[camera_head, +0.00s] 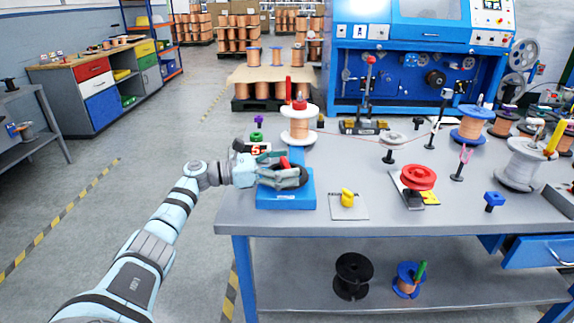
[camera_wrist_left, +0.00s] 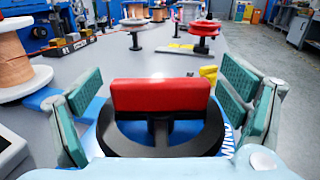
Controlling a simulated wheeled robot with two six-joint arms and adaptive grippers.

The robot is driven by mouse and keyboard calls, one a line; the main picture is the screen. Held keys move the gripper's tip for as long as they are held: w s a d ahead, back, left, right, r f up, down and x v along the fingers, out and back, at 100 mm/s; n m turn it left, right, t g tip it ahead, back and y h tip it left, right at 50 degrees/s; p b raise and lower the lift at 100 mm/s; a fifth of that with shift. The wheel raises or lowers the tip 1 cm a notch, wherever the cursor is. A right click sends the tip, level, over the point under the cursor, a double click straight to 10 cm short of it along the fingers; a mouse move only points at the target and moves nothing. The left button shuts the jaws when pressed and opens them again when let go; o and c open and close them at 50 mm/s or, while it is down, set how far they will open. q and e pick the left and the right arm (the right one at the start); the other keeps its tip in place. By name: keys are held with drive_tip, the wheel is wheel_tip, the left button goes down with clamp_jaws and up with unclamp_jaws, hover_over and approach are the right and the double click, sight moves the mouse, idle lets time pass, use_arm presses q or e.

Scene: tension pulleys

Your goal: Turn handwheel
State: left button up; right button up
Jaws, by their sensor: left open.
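The handwheel is a black ring with a raised red grip bar, lying flat on a blue base (camera_head: 286,200). In the left wrist view the red bar (camera_wrist_left: 160,95) and the black ring (camera_wrist_left: 160,150) fill the middle. In the head view only part of the black handwheel (camera_head: 303,169) shows, because my gripper covers the rest. My left gripper (camera_head: 290,175) is open above the base. In the left wrist view its green-padded fingers stand on either side of the red bar, with a gap on each side. My right gripper is in neither view.
A copper spool (camera_head: 299,126) stands just behind the base. A yellow knob on a plate (camera_head: 347,199) and a red wheel (camera_head: 418,178) lie to the right. A small box marked 5 (camera_head: 256,148) is beside my gripper. The table's front edge (camera_head: 390,228) is clear.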

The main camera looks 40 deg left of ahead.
use_arm(q)
drive_tip(key=v, duration=1.2)
